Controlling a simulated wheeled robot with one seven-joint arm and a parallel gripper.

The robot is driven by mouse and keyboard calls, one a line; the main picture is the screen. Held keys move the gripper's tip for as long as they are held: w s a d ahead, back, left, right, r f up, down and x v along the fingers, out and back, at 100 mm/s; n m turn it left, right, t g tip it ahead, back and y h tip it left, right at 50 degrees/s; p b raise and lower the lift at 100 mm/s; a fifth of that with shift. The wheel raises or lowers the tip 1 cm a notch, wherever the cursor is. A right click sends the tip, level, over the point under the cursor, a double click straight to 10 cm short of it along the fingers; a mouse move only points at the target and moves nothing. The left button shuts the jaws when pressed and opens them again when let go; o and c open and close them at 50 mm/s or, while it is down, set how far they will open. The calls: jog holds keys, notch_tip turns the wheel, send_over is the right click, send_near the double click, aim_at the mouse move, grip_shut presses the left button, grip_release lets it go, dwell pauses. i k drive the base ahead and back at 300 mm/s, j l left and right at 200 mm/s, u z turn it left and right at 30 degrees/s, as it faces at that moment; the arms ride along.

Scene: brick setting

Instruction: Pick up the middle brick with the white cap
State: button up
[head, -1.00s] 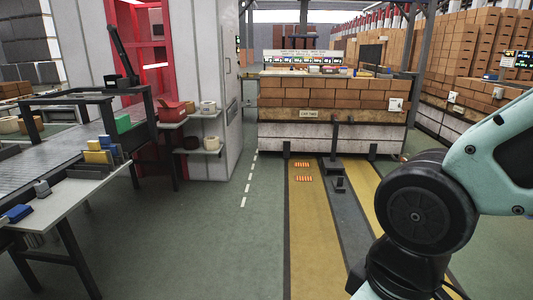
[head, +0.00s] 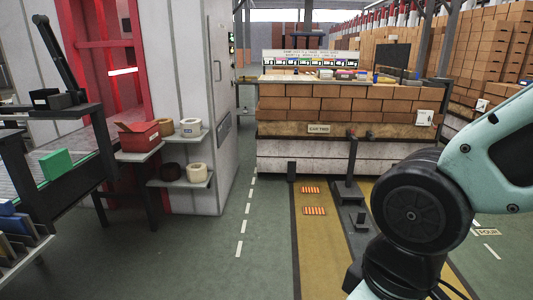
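I cannot make out a brick with a white cap for certain. A stack of orange-brown bricks (head: 330,104) stands ahead on a long pale bench (head: 290,148), several bricks wide. Several small coloured pieces (head: 345,75) lie on top of the stack, too small to tell apart. A white plate or box (head: 424,118) is at the stack's right end. My gripper is not in view; only links of my arm show at the right, covering part of the floor and the bench's right side.
A black post (head: 351,165) stands before the bench on a grey floor strip. At left are a shelf with a red bin (head: 139,136) and tape rolls (head: 190,127), and a conveyor with a green block (head: 56,164). The green floor (head: 190,255) between is clear.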

aim_at(325, 75)
jog(key=i, duration=1.95)
jog(key=i+j, duration=0.1)
jog(key=i, duration=1.9)
jog(key=i+z, duration=0.1)
jog(key=i, duration=1.85)
